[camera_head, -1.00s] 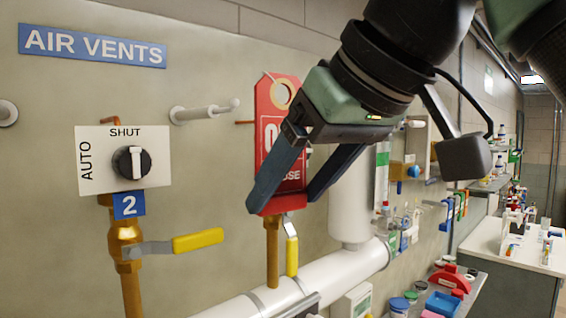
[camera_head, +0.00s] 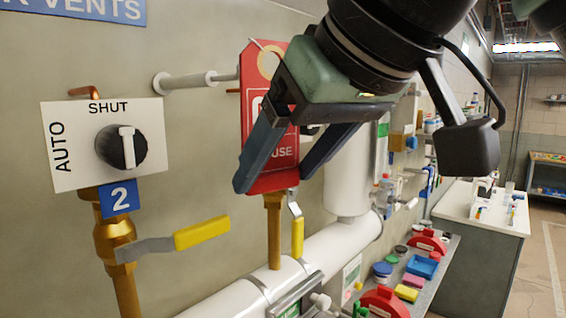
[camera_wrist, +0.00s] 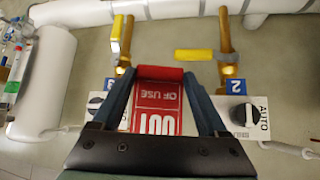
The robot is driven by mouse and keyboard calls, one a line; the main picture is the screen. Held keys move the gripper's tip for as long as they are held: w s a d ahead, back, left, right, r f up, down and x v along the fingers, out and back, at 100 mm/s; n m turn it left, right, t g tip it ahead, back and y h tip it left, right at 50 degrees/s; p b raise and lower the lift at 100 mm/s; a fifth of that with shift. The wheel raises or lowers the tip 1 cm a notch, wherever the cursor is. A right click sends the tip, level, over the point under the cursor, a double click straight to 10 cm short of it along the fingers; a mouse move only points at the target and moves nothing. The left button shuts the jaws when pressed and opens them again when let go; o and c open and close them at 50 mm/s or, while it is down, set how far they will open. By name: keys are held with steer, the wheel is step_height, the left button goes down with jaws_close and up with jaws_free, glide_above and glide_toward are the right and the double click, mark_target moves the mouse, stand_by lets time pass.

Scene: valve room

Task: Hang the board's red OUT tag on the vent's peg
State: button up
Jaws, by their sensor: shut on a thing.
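My gripper (camera_head: 272,180) is shut on the red tag (camera_head: 284,150), held upright by its lower part in front of the wall. The tag has a pale-ringed hole near its top; the fingers partly cover its lettering. In the wrist view, the tag (camera_wrist: 156,98) reads OUT OF USE upside down between my fingers (camera_wrist: 158,76). A white peg (camera_head: 188,81) sticks out of the wall up and right of vent 2's knob (camera_head: 121,147). Its outer end reaches the tag's left edge in the picture; I cannot tell whether they touch. The hole looks off the peg.
A yellow-handled valve (camera_head: 202,232) sits on the brass pipe under the blue 2 label (camera_head: 120,197). Another yellow lever (camera_head: 297,238) hangs beside the pipe below the tag. A white pipe (camera_head: 250,290) runs low along the wall. A cluttered shelf stands at right.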

steer(key=w+a+f, duration=0.1)
steer(key=w+a, duration=0.3)
steer(key=shift+w+a+f, duration=0.2)
steer(key=shift+w+a, duration=0.15)
steer(key=shift+w, duration=0.05)
stand_by(0.5)
stand_by(0.6)
